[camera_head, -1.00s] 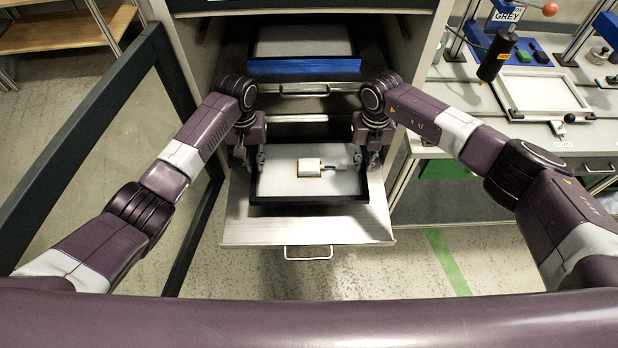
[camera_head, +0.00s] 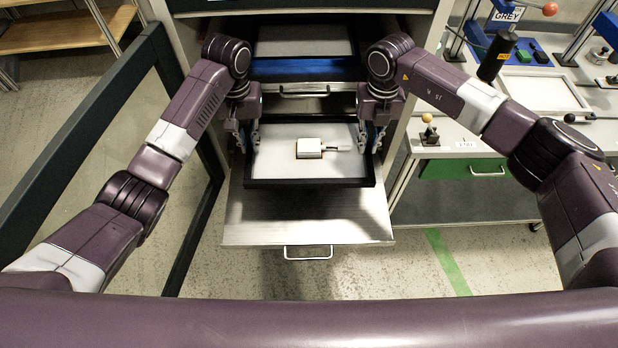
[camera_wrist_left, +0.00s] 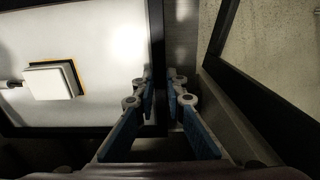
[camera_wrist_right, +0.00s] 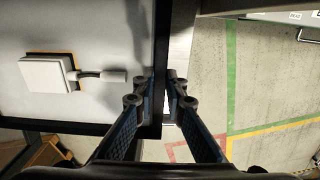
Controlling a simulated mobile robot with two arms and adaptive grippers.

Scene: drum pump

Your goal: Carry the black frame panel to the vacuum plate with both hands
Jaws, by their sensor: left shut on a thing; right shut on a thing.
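The black frame panel (camera_head: 310,183) has a pale sheet inside a black rim and appears to be held level above the open drawer (camera_head: 300,225). A small white block with a handle (camera_head: 309,148) lies on its sheet. My left gripper (camera_head: 252,138) is shut on the panel's left rim; that rim (camera_wrist_left: 157,35) shows between its fingers in the left wrist view. My right gripper (camera_head: 371,138) is shut on the right rim, and the right wrist view shows that rim (camera_wrist_right: 163,40) at its fingers. I cannot tell for certain which thing is the vacuum plate.
A blue-edged shelf tray (camera_head: 305,68) sits in the cabinet behind the panel. An open glazed door (camera_head: 95,160) stands close on the left. On the right, a bench carries a white framed plate (camera_head: 543,95). A green drawer (camera_head: 462,169) is beneath it. Floor in front is free.

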